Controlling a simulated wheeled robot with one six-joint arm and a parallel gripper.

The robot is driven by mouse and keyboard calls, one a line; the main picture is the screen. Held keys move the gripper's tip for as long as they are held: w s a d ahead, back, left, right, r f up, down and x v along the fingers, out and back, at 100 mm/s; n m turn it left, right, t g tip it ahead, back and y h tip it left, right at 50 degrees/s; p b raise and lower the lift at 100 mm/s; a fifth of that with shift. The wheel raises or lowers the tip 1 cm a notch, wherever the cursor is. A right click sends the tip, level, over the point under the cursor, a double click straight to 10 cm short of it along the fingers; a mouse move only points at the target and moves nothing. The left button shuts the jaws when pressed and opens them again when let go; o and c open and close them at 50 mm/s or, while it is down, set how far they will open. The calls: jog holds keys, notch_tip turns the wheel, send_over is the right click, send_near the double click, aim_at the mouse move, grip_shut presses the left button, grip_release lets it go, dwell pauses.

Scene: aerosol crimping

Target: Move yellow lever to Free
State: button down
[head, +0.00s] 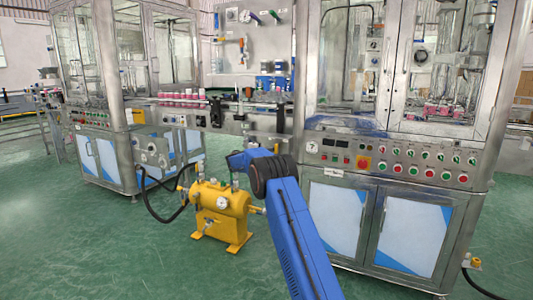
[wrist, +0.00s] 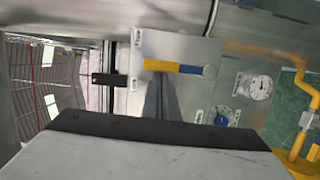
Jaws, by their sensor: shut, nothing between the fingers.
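The yellow lever (wrist: 160,66) shows in the wrist view on a grey metal panel (wrist: 185,47). Its left part is yellow, its right part is blue, and a round grey pivot sits at its right end. It lies nearly level in that picture. Small labels (wrist: 137,37) stand on the panel, too small to read. My gripper (wrist: 161,80) is shut and empty, its dark fingers pointing up at the lever from just below the yellow and blue parts. I cannot tell whether they touch it. In the head view my arm's end hides the gripper, and I cannot make out the lever.
A black block (wrist: 108,79) is on the left. In the head view a yellow tank (head: 218,208) stands on the green floor, between steel cabinets (head: 405,220).

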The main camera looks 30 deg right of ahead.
jog(key=s+m, duration=0.1)
jog(key=d+m, duration=0.1)
jog(key=m, duration=0.1)
jog(key=s+d+m+y, duration=0.1)
jog(key=shift+s+r, duration=0.25)
jog(key=shift+s, duration=0.1)
jog(key=shift+s+d, duration=0.2)
jog(key=shift+s, duration=0.05)
jog(key=shift+s+d+f, duration=0.1)
dwell(0.3)
